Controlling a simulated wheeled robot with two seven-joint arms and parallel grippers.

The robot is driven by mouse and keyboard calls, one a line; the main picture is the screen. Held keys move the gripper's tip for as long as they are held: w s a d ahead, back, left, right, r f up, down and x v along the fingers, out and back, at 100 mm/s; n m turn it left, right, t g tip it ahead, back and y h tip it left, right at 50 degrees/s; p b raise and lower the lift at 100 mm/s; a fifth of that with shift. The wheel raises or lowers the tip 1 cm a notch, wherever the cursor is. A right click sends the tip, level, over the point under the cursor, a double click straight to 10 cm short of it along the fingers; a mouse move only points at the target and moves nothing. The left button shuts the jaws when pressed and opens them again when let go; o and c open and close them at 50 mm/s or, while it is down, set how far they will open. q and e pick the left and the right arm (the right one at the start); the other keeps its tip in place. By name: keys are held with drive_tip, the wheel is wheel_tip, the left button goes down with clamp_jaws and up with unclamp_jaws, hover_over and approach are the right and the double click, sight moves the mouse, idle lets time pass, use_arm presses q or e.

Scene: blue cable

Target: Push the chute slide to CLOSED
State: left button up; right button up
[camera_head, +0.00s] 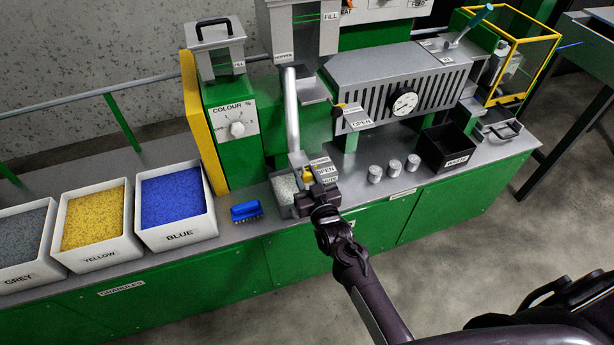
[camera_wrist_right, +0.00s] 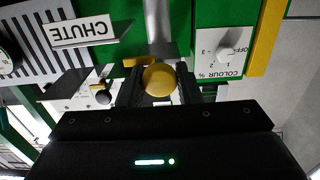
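The chute is a bright metal pipe (camera_head: 292,110) coming down from the hopper, and it also shows in the wrist view (camera_wrist_right: 160,28). Near its lower end is the slide's yellow knob (camera_head: 307,174), beside an OPEN label (camera_head: 325,169); a lower label is partly hidden. My right gripper (camera_head: 312,188) is at the knob. In the right wrist view the round knob (camera_wrist_right: 159,80) sits between the two dark fingers, which appear to touch both its sides. The slide plate itself is mostly hidden. My left gripper is not in view.
A container of pale granules (camera_head: 284,187) stands under the chute. A blue brush (camera_head: 246,211) and a bin of blue granules (camera_head: 175,202) are to the left. Several small metal cups (camera_head: 375,174) and a black box (camera_head: 447,148) stand right. The bench front edge is close.

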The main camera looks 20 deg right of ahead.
sight(302, 166)
clamp_jaws()
drive_tip(key=w+b, duration=0.2)
drive_tip(key=w, duration=0.2)
drive_tip(key=shift+w+a+f+b, duration=0.1)
drive_tip(key=shift+b, duration=0.25)
drive_tip(key=shift+r, duration=0.25)
drive_tip(key=shift+o, duration=0.6)
unclamp_jaws()
drive_tip(key=o, duration=0.3)
drive_tip(key=shift+w+f, duration=0.15)
drive_tip(key=shift+w, duration=0.05)
drive_tip(key=shift+o, duration=0.2)
drive_tip(key=shift+s, duration=0.15)
drive_tip(key=s, duration=0.7)
drive_tip(key=shift+s+b, duration=0.3)
drive_tip(key=shift+b, duration=0.05)
